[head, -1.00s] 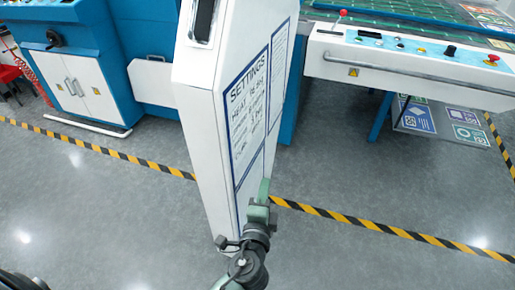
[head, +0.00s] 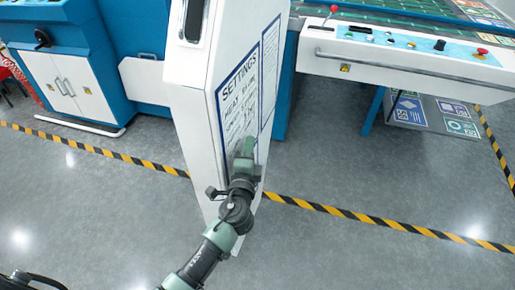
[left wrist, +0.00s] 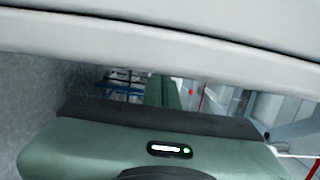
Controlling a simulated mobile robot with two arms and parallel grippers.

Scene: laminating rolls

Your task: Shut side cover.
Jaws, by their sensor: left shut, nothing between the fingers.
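The side cover (head: 190,125) is a tall white panel standing out from the blue machine in the middle of the head view, open. Its right face carries a blue-framed SETTINGS sign (head: 238,105). My left gripper (head: 246,147) is shut and empty, with its green fingertips over the lower part of the sign; I cannot tell if they touch the face. In the left wrist view, a white panel surface (left wrist: 160,45) crosses the top, close to the green gripper body, and the fingers (left wrist: 163,92) show partly beyond it. My right gripper is not in view.
The blue machine body (head: 115,25) with white cabinet doors (head: 70,85) stands at left. A white control panel (head: 400,65) with a rail and red-knobbed levers is at right. Black-yellow tape (head: 350,219) crosses the open grey floor.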

